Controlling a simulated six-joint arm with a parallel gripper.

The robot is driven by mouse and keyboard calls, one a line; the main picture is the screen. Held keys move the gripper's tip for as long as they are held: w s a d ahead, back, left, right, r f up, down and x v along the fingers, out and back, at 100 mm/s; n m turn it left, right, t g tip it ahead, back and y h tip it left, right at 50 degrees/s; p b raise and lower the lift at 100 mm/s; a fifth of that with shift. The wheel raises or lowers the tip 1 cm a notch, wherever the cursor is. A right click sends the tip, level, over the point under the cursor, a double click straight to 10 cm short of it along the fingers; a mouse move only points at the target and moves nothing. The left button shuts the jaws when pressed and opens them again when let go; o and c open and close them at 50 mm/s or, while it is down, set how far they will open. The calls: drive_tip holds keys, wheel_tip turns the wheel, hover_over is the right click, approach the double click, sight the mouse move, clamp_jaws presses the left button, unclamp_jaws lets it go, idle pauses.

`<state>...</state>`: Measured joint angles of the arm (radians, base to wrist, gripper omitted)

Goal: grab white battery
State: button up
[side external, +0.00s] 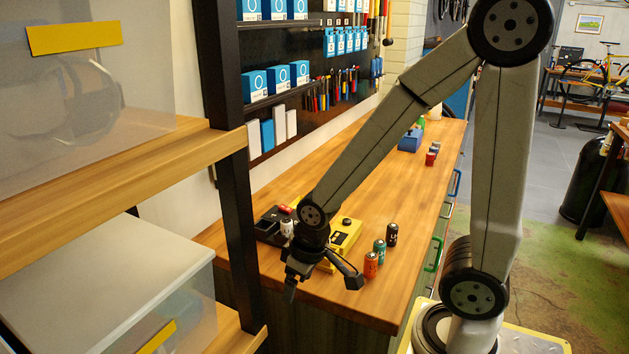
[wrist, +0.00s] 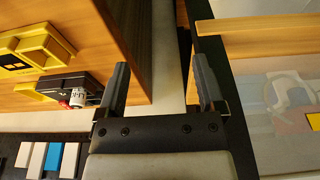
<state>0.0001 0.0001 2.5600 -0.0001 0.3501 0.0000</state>
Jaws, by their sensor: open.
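The white battery (side external: 287,228) stands at the black tray (side external: 268,228) near the left edge of the bench, partly behind my arm. In the wrist view the white battery (wrist: 77,97) shows at left beside the black tray (wrist: 62,84), outside my jaws. My gripper (side external: 322,287) is open and empty, in front of the bench's near end in the side view. In the wrist view my gripper (wrist: 163,78) has its two fingers wide apart, with nothing between them.
A yellow charger-like device (side external: 344,236) sits beside the tray. Orange (side external: 371,265), teal (side external: 379,251) and black (side external: 391,235) batteries stand to its right. A shelf post (side external: 238,200) and shelves with clear bins are at left. The bench middle is clear.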

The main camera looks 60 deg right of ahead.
wheel_tip(320, 180, up, 5)
drive_tip(key=m+t+y, duration=0.3)
drive_tip(key=m+y, duration=0.9)
drive_tip(key=m, duration=1.1)
hover_over(288, 219)
drive_tip(key=s+d, duration=0.2)
drive_tip(key=d, duration=0.2)
drive_tip(key=shift+t, duration=0.3)
drive_tip(key=f, duration=0.6)
drive_tip(key=shift+s+d+f, duration=0.2)
drive_tip(key=shift+d+f, duration=0.1)
drive_tip(key=shift+f, duration=0.25)
drive_tip(key=shift+x, duration=3.9)
drive_tip(key=shift+a+r, duration=0.1)
